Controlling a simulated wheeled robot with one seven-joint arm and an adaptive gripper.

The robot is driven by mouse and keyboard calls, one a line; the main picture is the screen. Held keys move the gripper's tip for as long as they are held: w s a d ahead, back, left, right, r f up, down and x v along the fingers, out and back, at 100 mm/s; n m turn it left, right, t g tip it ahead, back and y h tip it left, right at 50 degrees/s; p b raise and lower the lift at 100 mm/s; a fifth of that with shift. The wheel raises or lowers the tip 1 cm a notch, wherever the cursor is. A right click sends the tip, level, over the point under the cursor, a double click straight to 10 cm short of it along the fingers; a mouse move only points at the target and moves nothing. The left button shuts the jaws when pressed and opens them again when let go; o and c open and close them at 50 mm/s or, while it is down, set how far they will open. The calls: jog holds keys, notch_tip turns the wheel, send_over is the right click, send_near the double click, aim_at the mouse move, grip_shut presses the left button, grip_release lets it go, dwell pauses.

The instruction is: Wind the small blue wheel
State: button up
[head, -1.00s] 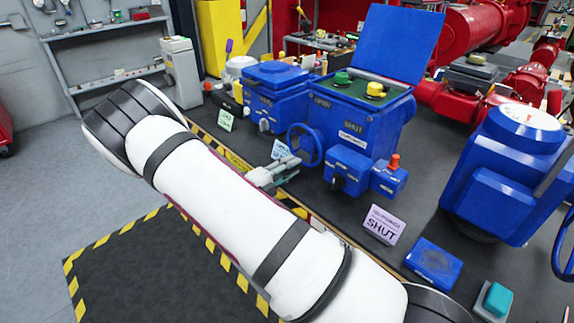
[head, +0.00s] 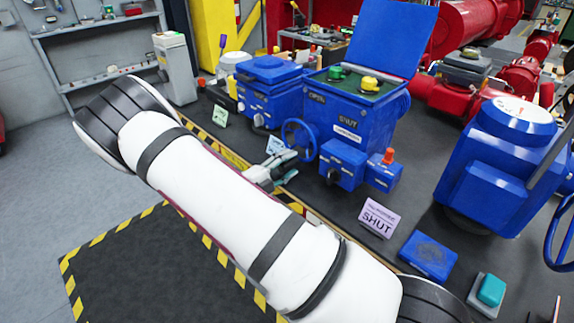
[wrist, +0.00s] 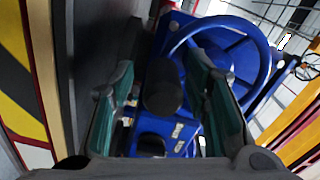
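The small blue wheel (head: 299,121) stands upright on the front left side of the blue actuator box with the raised lid (head: 345,120). My gripper (head: 290,160) is just below and to the left of the wheel in the head view. In the wrist view my gripper (wrist: 160,68) is open, its two teal-padded fingers apart. The wheel's rim (wrist: 264,65) arcs beyond the fingertips, with part of it behind the right finger. A dark round knob (wrist: 162,92) shows between the fingers. I see nothing held, and cannot tell whether a finger touches the rim.
A purple SHUT card (head: 379,217), a blue flat box (head: 428,256) and a teal button (head: 491,290) lie to the right on the dark bench. A larger blue actuator (head: 500,165) stands further right. A small card (head: 276,146) stands just behind my gripper.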

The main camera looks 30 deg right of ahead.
jog(key=s+a, duration=0.2)
jog(key=a, duration=0.9)
jog(key=shift+s+a, duration=0.15)
jog(key=shift+a, duration=0.25)
jog(key=shift+r, duration=0.1)
jog(key=s+d+r+m+g+y, duration=0.2)
jog(key=s+r+m+g+y, duration=0.55)
jog(key=s+r+m, duration=1.05)
jog(key=s+a+r+m+t+y, duration=0.3)
jog(key=s+a+m+t+y, duration=0.1)
jog(key=m, duration=0.7)
jog(key=s+a+r+m+t+y, duration=0.2)
jog(key=s+a+m+t+y, duration=0.1)
jog(key=m, duration=0.9)
jog(key=s+t+y+p, duration=0.1)
jog(key=s+y, duration=0.1)
jog(key=y, duration=0.1)
jog(key=shift+s+a+r, duration=0.35)
jog(key=shift+r, duration=0.05)
